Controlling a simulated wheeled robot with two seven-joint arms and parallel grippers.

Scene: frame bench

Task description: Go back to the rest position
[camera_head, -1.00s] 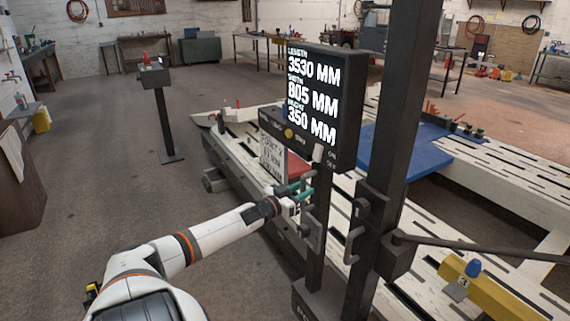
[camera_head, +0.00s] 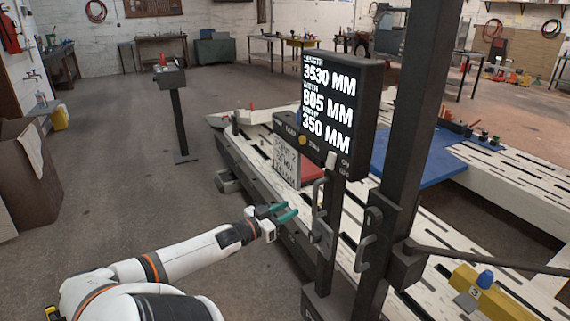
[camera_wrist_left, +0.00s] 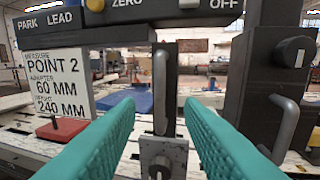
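My left gripper (camera_head: 284,212) has teal fingers and points at the dark measuring post (camera_head: 330,240), just left of its handle (camera_head: 318,194). In the left wrist view the two fingers of the left gripper (camera_wrist_left: 160,108) stand apart with nothing between them. The handle (camera_wrist_left: 160,85) shows beyond the gap, apart from the fingers, above a small square plate (camera_wrist_left: 163,158). The display (camera_head: 328,105) on the post reads 3530, 805 and 350 mm. My right gripper is out of view.
A white slotted frame bench (camera_head: 255,165) runs behind the post. A thick dark column (camera_head: 408,150) with a horizontal bar (camera_head: 480,258) stands to the right. A yellow block (camera_head: 490,295) sits front right. A small pedestal (camera_head: 180,120) stands left on open floor.

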